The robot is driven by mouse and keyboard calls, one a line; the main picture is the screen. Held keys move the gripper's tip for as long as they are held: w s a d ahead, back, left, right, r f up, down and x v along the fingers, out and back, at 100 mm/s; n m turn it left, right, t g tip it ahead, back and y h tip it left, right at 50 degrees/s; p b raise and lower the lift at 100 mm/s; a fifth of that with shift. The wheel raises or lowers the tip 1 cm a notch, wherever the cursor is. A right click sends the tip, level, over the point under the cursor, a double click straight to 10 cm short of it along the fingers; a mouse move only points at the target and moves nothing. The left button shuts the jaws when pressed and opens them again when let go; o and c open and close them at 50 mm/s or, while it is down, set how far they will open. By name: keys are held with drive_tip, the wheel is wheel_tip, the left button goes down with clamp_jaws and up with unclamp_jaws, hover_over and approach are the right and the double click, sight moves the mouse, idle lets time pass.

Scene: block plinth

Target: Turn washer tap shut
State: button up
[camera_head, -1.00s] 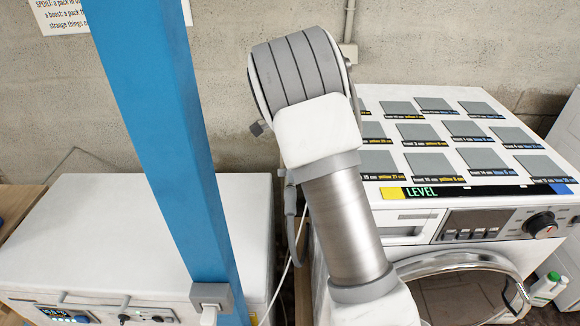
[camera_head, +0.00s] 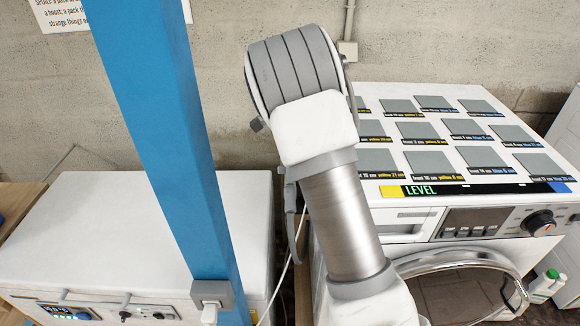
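The washer (camera_head: 416,220) is a white front loader at the right, with a round glass door, a control panel and a dark knob (camera_head: 539,223). I cannot make out a washer tap; my arm covers the washer's left side and part of the wall behind it. My gripper is not in view. Only my arm shows, rising from the bottom centre to a grey ribbed joint.
Grey squares with labels and a LEVEL strip (camera_head: 480,189) lie on the washer top. A white cabinet (camera_head: 150,215) with front controls stands at the left. A blue post (camera_head: 165,130) crosses in front of it. A pipe with a box (camera_head: 348,50) runs down the wall. Small bottles (camera_head: 545,284) stand right of the washer.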

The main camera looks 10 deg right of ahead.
drive_tip(key=shift+r, duration=0.1)
wheel_tip(320, 180, up, 17)
drive_tip(key=b, duration=0.1)
idle(0.6)
drive_tip(key=shift+r, duration=0.1)
